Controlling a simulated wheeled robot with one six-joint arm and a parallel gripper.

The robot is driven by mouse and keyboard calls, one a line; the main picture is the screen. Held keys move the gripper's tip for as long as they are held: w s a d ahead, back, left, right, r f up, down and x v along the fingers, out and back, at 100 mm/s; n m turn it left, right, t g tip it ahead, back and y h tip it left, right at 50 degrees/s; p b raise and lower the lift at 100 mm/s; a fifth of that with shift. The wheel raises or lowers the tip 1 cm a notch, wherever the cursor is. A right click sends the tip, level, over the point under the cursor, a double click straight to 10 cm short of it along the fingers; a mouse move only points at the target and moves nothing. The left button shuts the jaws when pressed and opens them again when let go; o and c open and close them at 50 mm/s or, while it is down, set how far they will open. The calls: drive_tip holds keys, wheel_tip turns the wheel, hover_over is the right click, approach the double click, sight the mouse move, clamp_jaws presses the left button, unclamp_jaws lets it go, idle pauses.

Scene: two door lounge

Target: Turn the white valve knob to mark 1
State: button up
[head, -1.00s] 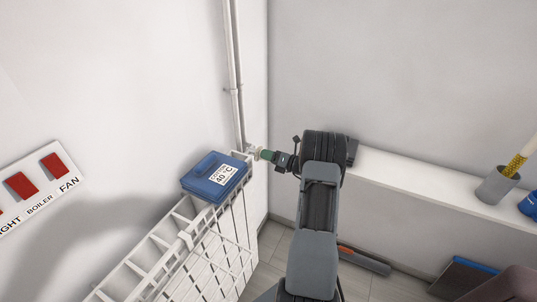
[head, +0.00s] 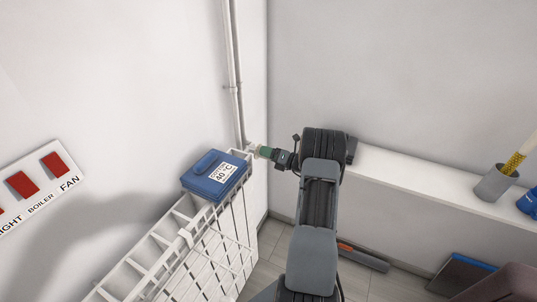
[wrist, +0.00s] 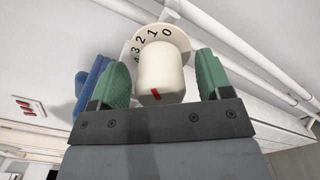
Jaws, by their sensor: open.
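The white valve knob (wrist: 160,75) sits at the wall end of the radiator, and its dial collar (wrist: 176,38) carries black numbers including 0, 1, 2 and 3. A short red line (wrist: 155,96) shows on the knob's near end, low in the wrist view. I cannot tell which number it lines up with. My gripper (wrist: 163,62) is open, with a green finger on each side of the knob and a visible gap to each. In the head view my gripper (head: 264,152) reaches the knob (head: 253,147), which is small and partly hidden there.
Pipes (head: 236,90) rise in the corner. A red-switch panel (head: 40,182) is on the left wall. A white ledge (head: 420,182) with a grey cup (head: 496,184) runs right.

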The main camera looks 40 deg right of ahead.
drive_tip(key=b+v, duration=0.2)
drive_tip(key=v, duration=1.1)
drive_tip(key=shift+s+d+b, duration=0.25)
drive_tip(key=shift+s+b, duration=0.05)
drive_tip(key=shift+f, duration=0.1)
drive_tip(key=s+a+f+n+g, duration=0.5)
drive_tip(key=a+n+g, duration=0.4)
drive_tip(key=n, duration=0.4)
drive_tip(key=s+a+r+n+g+h, duration=0.1)
drive_tip(key=s+a+r+n+h, duration=0.1)
drive_tip(key=a+r+n, duration=0.3)
drive_tip(key=s+a+r+n+g+h, duration=0.1)
drive_tip(key=s+a+r+n+h, duration=0.2)
drive_tip(key=a+n, duration=0.8)
drive_tip(key=s+a+r+n+h, duration=0.2)
drive_tip(key=a+r+n, duration=0.5)
drive_tip(key=n, duration=0.4)
drive_tip(key=shift+s+a+r+n+g+h, duration=0.3)
drive_tip(key=shift+s+a+r+g+h, duration=0.1)
drive_tip(key=shift+a+h, duration=0.3)
